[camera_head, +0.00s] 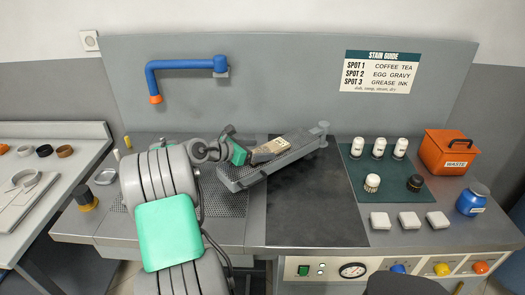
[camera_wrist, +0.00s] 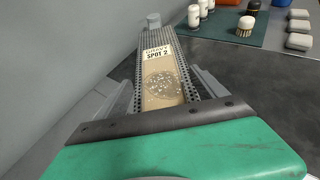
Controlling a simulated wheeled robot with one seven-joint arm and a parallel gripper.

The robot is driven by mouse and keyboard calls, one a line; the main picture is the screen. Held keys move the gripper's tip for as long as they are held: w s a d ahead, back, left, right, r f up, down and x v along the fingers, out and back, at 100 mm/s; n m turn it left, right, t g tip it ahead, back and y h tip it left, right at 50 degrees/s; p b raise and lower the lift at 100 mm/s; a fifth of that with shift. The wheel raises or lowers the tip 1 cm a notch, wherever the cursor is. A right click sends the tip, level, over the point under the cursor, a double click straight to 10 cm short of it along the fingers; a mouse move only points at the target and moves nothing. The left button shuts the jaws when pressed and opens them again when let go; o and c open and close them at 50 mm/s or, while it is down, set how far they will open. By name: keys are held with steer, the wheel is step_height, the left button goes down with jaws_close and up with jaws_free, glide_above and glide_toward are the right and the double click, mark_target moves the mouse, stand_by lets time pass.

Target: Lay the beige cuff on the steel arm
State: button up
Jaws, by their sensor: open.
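The beige cuff (camera_wrist: 161,68) lies lengthwise along the top of the perforated steel arm (camera_wrist: 190,44). It carries a label reading "GRAVY SPOT 2" and a speckled brown stain. In the head view the cuff (camera_head: 270,149) shows as a small beige strip on the upper part of the steel arm (camera_head: 297,154), just right of my gripper's green part. My gripper (camera_wrist: 163,90) is open, with one grey finger on each side of the cuff, apart from it as far as I can see. The cuff's near end is hidden behind the gripper body.
A dark worktop (camera_head: 310,215) lies clear below the steel arm. White-capped bottles and brushes stand on a green mat (camera_head: 390,185) to the right, with pale blocks (camera_head: 409,221) in front. An orange waste bin (camera_head: 451,157) and blue jar (camera_head: 472,201) stand farther right. A blue pipe (camera_head: 185,65) juts from the back panel.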

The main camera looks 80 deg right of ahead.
steer(key=v, duration=1)
steer(key=shift+w, duration=0.1)
steer(key=shift+w+a, duration=0.15)
steer(key=shift+w, duration=0.05)
steer(key=w+a+f+m+t+y, duration=0.1)
steer(key=w+a+m+t+y, duration=0.3)
steer(key=w+a, duration=0.8)
steer(key=w+a+f+m+t+y, duration=0.15)
steer(key=w+a+t, duration=0.6)
steer(key=a, duration=0.75)
steer(key=s+a+f+m+y, duration=0.1)
steer(key=s+a+m+y, duration=0.1)
steer(key=a, duration=1.1)
steer(key=s+a+f+m+y, duration=0.2)
steer(key=s+a+m+y, duration=0.1)
steer(key=a, duration=1)
steer(key=shift+s, duration=0.45)
steer(key=shift+f, duration=0.2)
